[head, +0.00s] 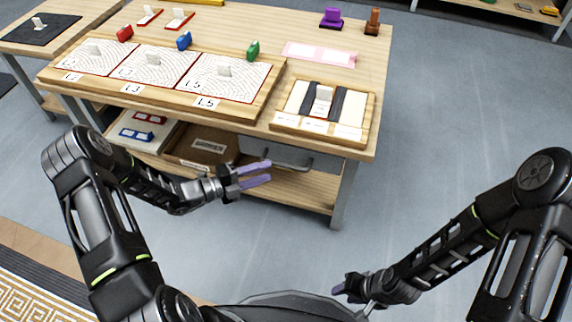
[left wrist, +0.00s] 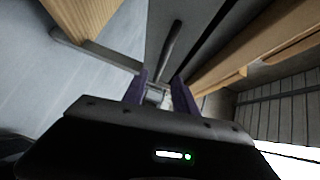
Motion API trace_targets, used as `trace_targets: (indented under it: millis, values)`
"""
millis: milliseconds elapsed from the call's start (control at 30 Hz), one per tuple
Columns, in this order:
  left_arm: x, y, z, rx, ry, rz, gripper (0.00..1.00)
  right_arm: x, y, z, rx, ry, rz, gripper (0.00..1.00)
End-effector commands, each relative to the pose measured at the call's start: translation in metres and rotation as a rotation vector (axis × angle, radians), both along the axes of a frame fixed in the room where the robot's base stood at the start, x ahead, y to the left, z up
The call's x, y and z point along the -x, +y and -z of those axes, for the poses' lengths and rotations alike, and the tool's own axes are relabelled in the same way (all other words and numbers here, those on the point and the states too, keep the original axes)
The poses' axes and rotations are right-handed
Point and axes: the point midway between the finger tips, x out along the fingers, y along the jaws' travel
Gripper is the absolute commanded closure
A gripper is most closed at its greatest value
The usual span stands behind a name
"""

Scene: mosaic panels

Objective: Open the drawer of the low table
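The low table (head: 330,172) is wooden with grey legs. Its grey drawer (head: 318,157) sits under the top at the right, with a bar handle (head: 290,163) on its front. The drawer looks shut. My left gripper (head: 263,173) is open in front of the table, just left of and near the handle. In the left wrist view, its two purple fingers (left wrist: 160,90) are apart, and the dark handle bar (left wrist: 171,40) lies beyond them; no contact shows. My right gripper (head: 346,286) is low at the right, away from the table; its finger gap is unclear.
Mosaic panels (head: 155,66) in a wooden tray and a smaller tray (head: 361,132) lie on the tabletop. A wooden box (head: 207,146) and a white tray (head: 127,140) stand under it. A grey table leg (head: 344,195) is right of the drawer. The floor (head: 450,110) at the right is clear.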

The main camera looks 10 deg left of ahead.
Motion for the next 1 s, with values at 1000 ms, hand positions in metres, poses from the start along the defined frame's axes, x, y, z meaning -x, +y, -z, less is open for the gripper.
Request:
trace_targets:
  millis: [1000]
  values:
    - [-0.050,-0.059,0.011,-0.002,-0.001,0.001,0.67,-0.005,-0.003,0.023,0.006,-0.010,0.011,0.64]
